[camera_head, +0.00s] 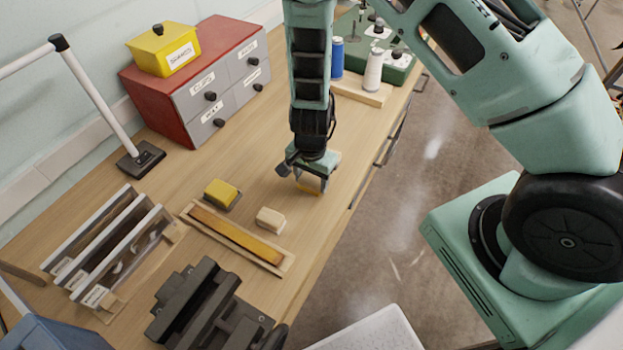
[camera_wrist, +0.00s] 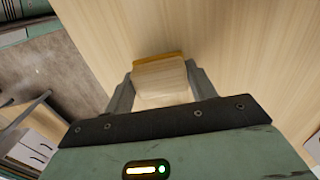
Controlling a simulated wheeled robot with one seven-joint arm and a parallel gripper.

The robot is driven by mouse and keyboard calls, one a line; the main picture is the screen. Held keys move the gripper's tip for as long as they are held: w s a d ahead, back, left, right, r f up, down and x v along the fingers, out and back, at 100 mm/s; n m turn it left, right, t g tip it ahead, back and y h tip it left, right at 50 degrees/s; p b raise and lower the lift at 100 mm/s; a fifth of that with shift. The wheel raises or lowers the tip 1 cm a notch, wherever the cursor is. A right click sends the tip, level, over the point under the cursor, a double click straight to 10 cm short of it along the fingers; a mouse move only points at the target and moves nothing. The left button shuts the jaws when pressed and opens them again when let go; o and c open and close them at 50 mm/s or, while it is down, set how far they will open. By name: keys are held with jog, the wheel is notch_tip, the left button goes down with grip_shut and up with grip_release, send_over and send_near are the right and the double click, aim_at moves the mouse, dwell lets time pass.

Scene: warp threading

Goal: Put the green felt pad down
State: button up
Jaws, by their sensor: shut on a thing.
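My gripper (camera_head: 310,186) is low over the wooden table, right of the pale block and near the table's right edge. In the wrist view its two fingers (camera_wrist: 160,88) are closed on the sides of a pale, wood-coloured block with a mustard-yellow base (camera_wrist: 160,82). A small yellow-orange strip of it shows below the fingers in the head view. I cannot tell whether its base touches the table. No clearly green felt pad shows; the held thing looks pale and yellow.
A yellow block with a dark base (camera_head: 222,193), a pale block (camera_head: 270,220) and a long wooden tray (camera_head: 238,240) are to the left. A red drawer unit (camera_head: 160,100) and a spool rack (camera_head: 360,92) stand behind. Bare table surrounds the gripper.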

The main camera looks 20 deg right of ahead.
aim_at(311, 179)
jog(key=shift+f, duration=0.4)
jog(key=shift+f, duration=0.1)
jog(key=o, duration=1)
jog(key=shift+c, duration=0.2)
notch_tip(311, 179, up, 12)
jog(key=s+a+r+n+g+y, duration=0.1)
jog(key=s+a+r+n+y, duration=0.1)
jog(key=s+a+r+n, duration=0.85)
jog(key=s+d+r+n+t+h, duration=0.1)
jog(key=s+d+r+n, duration=0.3)
jog(key=s+r+n, duration=0.4)
jog(key=shift+s+r, duration=0.25)
jog(key=shift+s, duration=0.55)
